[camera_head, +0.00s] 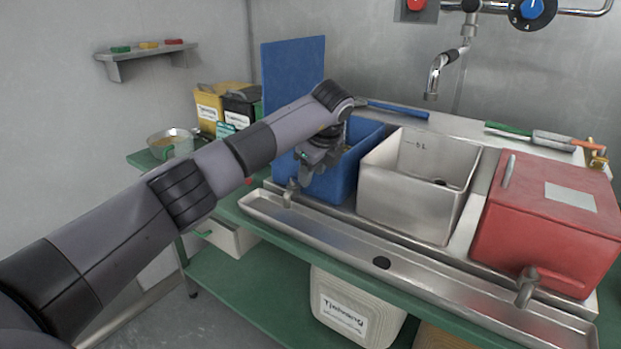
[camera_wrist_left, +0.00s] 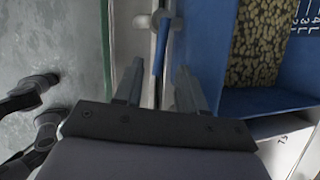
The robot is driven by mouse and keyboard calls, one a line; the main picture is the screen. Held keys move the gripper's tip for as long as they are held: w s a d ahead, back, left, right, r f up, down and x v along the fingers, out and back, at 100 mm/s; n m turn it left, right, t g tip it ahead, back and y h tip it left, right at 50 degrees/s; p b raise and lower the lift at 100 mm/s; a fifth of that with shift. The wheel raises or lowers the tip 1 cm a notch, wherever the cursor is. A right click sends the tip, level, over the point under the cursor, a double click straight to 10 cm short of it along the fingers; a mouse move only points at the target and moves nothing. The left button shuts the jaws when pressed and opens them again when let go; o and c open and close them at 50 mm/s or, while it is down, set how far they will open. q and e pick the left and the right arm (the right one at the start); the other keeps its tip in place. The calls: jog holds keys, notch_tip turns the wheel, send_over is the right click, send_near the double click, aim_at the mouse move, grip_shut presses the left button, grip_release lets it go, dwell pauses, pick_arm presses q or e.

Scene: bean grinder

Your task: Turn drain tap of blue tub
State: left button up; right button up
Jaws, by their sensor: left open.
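The blue tub (camera_head: 335,186) stands at the left end of the steel counter, partly hidden behind my left arm. Its small steel drain tap (camera_head: 289,192) is low on its front, over the steel trough. My left gripper (camera_head: 305,178) is open just above and beside the tap, pointing down. In the left wrist view the open fingers (camera_wrist_left: 161,78) have a thin blue bar and pale metal fitting between and beyond them. I cannot tell whether they touch it. The blue tub (camera_wrist_left: 207,35) shows at right there, with brown, bean-like contents (camera_wrist_left: 262,40).
A steel tub (camera_head: 405,200) and a red lidded tub (camera_head: 540,225) with its own tap (camera_head: 527,285) stand to the right. A long steel trough (camera_head: 340,255) runs along the front. A faucet (camera_head: 436,75) hangs above. A bowl (camera_head: 172,140) and boxes stand at left.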

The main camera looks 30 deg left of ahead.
pick_arm(q)
jog(key=v, duration=0.4)
jog(key=shift+c, duration=0.3)
